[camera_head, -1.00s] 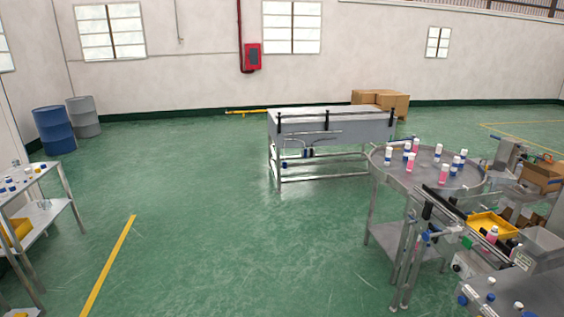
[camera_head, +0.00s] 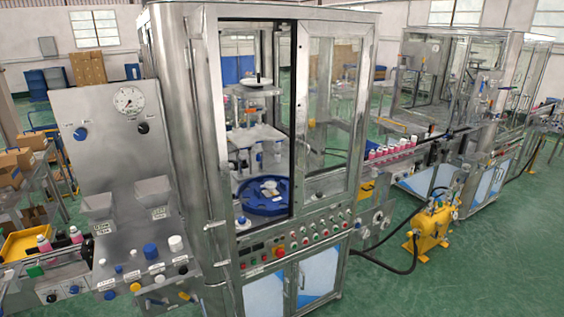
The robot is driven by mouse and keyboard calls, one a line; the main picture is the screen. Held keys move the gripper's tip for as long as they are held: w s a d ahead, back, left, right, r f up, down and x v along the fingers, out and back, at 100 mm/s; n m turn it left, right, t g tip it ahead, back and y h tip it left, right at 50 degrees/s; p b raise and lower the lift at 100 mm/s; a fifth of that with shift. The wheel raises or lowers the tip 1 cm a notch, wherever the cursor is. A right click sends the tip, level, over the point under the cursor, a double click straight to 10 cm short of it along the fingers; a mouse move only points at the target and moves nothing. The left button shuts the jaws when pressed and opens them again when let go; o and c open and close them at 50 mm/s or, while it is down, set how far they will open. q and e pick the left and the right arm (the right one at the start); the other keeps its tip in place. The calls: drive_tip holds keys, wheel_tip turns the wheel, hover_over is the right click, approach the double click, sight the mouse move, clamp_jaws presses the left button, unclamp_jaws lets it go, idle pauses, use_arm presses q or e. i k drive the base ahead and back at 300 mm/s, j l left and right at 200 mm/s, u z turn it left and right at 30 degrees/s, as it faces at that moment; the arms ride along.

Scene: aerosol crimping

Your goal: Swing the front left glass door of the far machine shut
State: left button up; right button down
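Two glass-walled steel machines stand in view. The far machine (camera_head: 489,43) is at the upper right, with a steel frame, glass panels and blue-and-white lower cabinet doors. Its left glass front (camera_head: 425,80) shows, but its reflections and small size hide whether a door there stands open. The near machine (camera_head: 270,14) fills the middle. Its front left bay looks uncovered, with a blue turntable (camera_head: 264,194) inside, and its front right glass door (camera_head: 333,110) looks shut. Neither of my grippers is in view.
A steel panel with a gauge (camera_head: 129,100) stands left of the near machine. A conveyor with pink bottles (camera_head: 391,149) links the machines. A yellow compressor (camera_head: 434,226) and black hoses lie on the floor before the far machine. Green floor (camera_head: 520,250) is clear at lower right.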

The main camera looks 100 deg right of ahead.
sight(202, 25)
drive_tip(key=z, duration=3)
